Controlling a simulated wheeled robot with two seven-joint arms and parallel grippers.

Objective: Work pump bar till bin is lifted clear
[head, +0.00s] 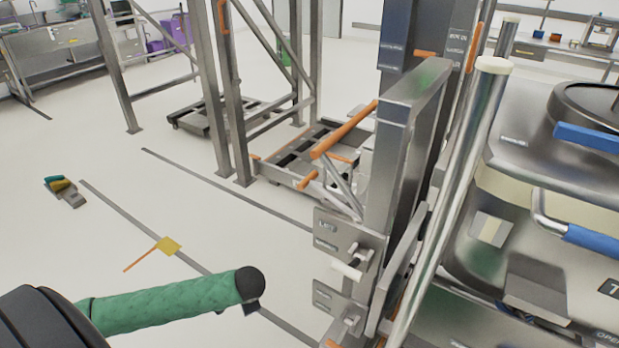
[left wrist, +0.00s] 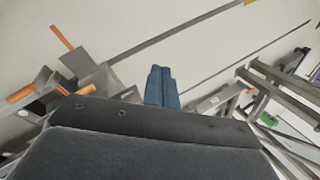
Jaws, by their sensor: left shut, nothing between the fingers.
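My left gripper (left wrist: 161,88) shows in the left wrist view with its two blue fingers together and nothing between them. Its fingers are over open floor in that view, with no bar touching them. I cannot make them out clearly in the head view. An orange-gripped bar (head: 345,129) on grey rods slants beside the tall grey mast at the centre; it looks like the pump bar. A shiny steel body (head: 515,150) with blue handles fills the right side; I cannot tell if it is the bin. My right gripper is in neither view.
A steel frame (head: 240,110) stands behind, with a low grey platform (head: 200,116) on the floor. A pale upright pole (head: 470,150) stands close on the right. A yellow square (head: 168,246) and a small grey object (head: 68,195) lie on open floor at left.

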